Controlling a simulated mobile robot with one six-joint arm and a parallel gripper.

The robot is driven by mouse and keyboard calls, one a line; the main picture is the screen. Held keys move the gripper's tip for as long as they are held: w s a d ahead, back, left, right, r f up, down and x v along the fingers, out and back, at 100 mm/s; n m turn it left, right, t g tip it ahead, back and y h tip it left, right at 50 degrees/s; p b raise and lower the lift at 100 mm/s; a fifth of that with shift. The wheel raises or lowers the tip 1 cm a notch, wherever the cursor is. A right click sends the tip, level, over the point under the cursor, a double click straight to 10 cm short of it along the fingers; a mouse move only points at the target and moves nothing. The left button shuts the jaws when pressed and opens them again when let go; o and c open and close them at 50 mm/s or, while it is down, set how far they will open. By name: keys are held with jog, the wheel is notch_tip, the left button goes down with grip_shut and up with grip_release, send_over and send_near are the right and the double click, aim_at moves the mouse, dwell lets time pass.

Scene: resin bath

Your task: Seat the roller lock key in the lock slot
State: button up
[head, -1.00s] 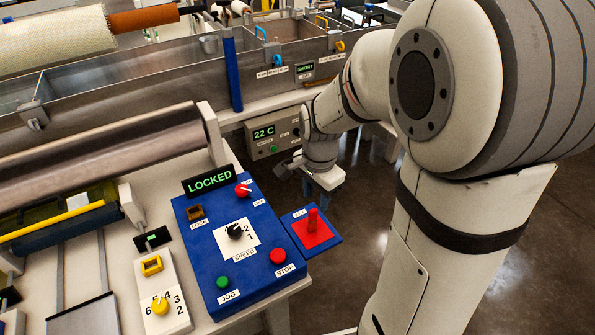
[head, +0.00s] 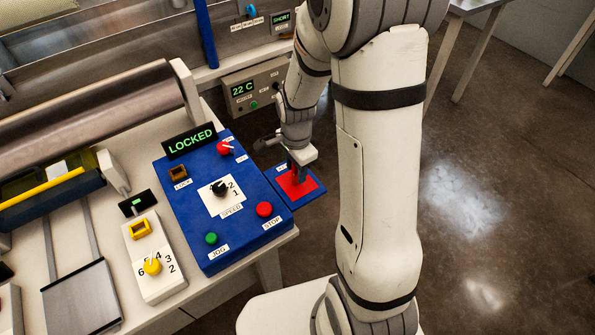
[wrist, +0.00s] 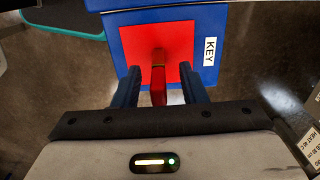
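The red roller lock key (wrist: 158,82) stands upright on the red pad of a blue tray marked KEY (wrist: 210,20). My gripper (wrist: 160,74) is open above the pad, with one dark blue finger on each side of the key and a gap on both sides. In the head view my gripper (head: 298,172) is over the red pad (head: 310,186) and mostly hides the key. The lock slot (head: 178,173) is a brown square socket marked LOCK on the blue control panel (head: 190,215), to the left of the key tray. It looks empty.
The panel carries a red knob (head: 224,147), a black speed dial (head: 219,188), a green JOG button (head: 211,238) and a red STOP button (head: 264,209). A display (head: 190,141) reads LOCKED. A yellow socket (head: 141,229) sits on a white box farther left.

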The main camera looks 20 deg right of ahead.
grip_shut()
dwell(0.5)
